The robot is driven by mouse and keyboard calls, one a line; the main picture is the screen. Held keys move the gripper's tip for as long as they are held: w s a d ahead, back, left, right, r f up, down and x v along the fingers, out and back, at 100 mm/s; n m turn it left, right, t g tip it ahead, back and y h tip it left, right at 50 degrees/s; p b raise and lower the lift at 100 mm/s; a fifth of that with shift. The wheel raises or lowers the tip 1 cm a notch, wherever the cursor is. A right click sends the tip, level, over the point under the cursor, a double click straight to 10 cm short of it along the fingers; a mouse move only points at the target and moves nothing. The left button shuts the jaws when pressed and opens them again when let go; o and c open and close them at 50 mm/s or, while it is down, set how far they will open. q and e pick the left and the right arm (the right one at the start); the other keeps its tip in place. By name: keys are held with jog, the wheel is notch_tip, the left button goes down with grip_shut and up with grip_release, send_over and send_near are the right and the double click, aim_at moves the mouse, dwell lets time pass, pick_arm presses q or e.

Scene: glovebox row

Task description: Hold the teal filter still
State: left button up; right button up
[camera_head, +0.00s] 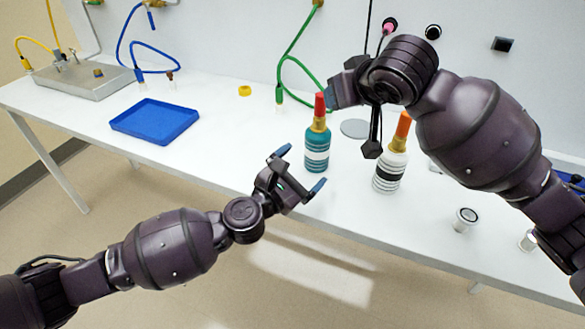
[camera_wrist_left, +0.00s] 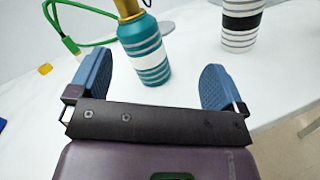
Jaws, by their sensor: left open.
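The teal filter (camera_head: 317,147) stands upright on the white table near its front edge. It has white bands, a brass neck and a red cap (camera_head: 319,104). In the left wrist view the teal filter (camera_wrist_left: 145,48) shows between and beyond my fingers, its cap out of frame. My left gripper (camera_head: 300,171) is open and empty, just short of the filter on its front left side. My right gripper (camera_head: 335,95) is at the height of the red cap, close on its right. Its fingers are partly hidden, so I cannot tell whether it touches the cap or is shut.
A white, dark-banded filter (camera_head: 389,171) with an orange cap stands to the right, also in the left wrist view (camera_wrist_left: 241,24). A blue tray (camera_head: 155,121) lies at left. A yellow ring (camera_head: 244,90) and a small metal cup (camera_head: 465,219) are on the table.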

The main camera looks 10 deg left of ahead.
aim_at(311, 149)
pick_arm(q)
jog(key=n+y, duration=0.1)
jog(key=n, duration=0.1)
jog(key=w+a+f+n, duration=0.1)
jog(key=n, duration=0.1)
jog(key=shift+a+f+n+y, duration=0.2)
jog(key=shift+n+y, duration=0.2)
jog(key=shift+w+a+n+y, duration=0.2)
jog(key=shift+n+y, duration=0.1)
jog(key=shift+n, duration=0.7)
jog(key=x, duration=1)
jog(key=shift+w+d, duration=0.15)
jog(key=shift+w, duration=0.15)
jog(key=c, duration=1.1)
jog(key=shift+c, duration=0.2)
